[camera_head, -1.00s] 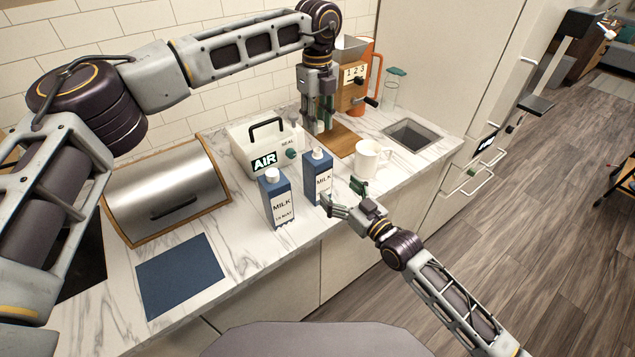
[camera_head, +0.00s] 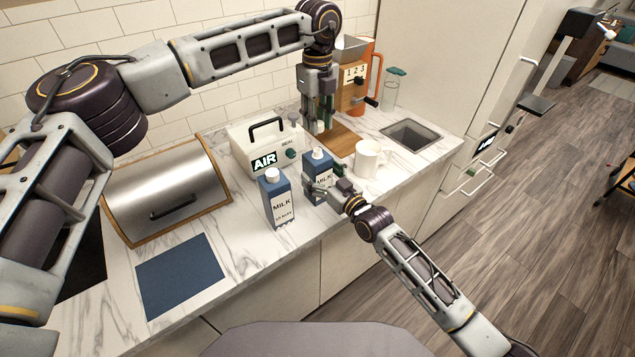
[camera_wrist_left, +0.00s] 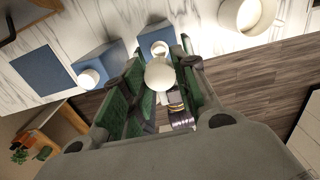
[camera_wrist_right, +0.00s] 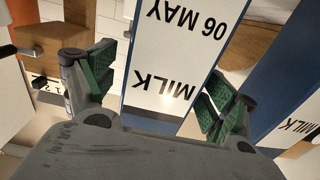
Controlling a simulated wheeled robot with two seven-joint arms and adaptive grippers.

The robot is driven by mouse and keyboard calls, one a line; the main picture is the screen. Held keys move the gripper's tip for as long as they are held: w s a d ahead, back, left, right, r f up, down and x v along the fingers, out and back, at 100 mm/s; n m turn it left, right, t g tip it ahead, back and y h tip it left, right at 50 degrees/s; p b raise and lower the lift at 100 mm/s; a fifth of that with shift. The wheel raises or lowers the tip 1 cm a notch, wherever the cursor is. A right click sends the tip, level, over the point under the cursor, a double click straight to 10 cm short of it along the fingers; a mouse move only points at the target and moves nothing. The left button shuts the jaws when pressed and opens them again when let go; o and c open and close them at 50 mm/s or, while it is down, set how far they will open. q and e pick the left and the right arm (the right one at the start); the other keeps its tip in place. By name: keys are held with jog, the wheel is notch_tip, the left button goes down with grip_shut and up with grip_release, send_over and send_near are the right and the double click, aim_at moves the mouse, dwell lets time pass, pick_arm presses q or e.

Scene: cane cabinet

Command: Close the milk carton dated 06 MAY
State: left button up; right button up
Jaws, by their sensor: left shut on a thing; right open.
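The milk carton dated 06 MAY (camera_wrist_right: 185,60) is blue and white and stands upright on the counter. It is the right one of two cartons (camera_head: 318,162) in the head view, with a white spout on top. My right gripper (camera_head: 312,188) is open, its fingers on either side of that carton in the right wrist view (camera_wrist_right: 155,85); contact is unclear. My left gripper (camera_head: 318,128) is shut on a round white cap (camera_wrist_left: 160,74), held above and behind the carton. The left wrist view also shows this carton's top (camera_wrist_left: 152,38) beyond the cap.
A second milk carton (camera_head: 279,205) stands close to the left. A white mug (camera_head: 367,158) is to the right. Behind are a white AIR box (camera_head: 262,140), a wooden grinder (camera_head: 352,92) and a wooden board (camera_head: 340,142). A blue mat (camera_head: 180,272) lies at the front left.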

aim_at(318, 150)
jog(key=shift+x, duration=0.8)
jog(key=c, duration=1.5)
pick_arm(q)
jog(key=shift+f, duration=2.5)
pick_arm(e)
jog(key=shift+c, duration=0.2)
pick_arm(q)
jog(key=shift+f, duration=0.9)
jog(key=shift+f, duration=0.5)
pick_arm(e)
grip_shut()
